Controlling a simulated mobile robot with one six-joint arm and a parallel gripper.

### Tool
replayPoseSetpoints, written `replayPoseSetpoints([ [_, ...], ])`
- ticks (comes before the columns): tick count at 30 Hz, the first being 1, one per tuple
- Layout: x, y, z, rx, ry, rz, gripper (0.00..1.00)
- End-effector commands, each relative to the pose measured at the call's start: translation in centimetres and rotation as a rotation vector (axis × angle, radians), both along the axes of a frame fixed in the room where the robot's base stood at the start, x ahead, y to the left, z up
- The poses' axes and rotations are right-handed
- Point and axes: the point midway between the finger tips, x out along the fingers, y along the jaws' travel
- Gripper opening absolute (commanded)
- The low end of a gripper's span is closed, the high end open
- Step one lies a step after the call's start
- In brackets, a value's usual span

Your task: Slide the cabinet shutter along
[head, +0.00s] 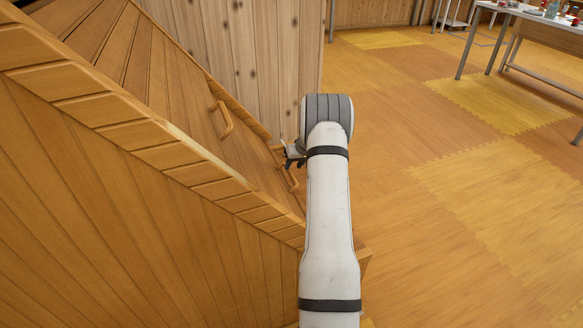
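The wooden cabinet (110,102) fills the left side of the head view, seen at a steep slant. Its planked front shutter (185,95) carries a light wooden bar handle (223,119). A second, similar handle (291,177) is lower and to the right, partly hidden by my arm. My gripper (291,157) is small and dark at the end of my white arm, close beside this second handle. I cannot tell whether it touches the handle, or whether its fingers are open or shut.
A knotty pale wood panel (255,55) stands behind the cabinet. To the right the orange and yellow mat floor (450,170) is wide and clear. A table (545,25) with bottles and small items stands at the far right.

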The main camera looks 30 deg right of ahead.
Motion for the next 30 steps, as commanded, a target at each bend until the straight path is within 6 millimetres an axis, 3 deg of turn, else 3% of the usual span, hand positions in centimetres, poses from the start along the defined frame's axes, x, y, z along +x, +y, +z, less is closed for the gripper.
replayPoseSetpoints([
  [3, -0.9, -0.2, 2.2, 0.000, 0.000, -0.001, 0.36],
  [9, -1.6, -0.4, 3.6, 0.001, 0.001, -0.001, 0.36],
  [30, -1.7, -0.5, 3.7, 0.000, 0.001, -0.002, 0.36],
])
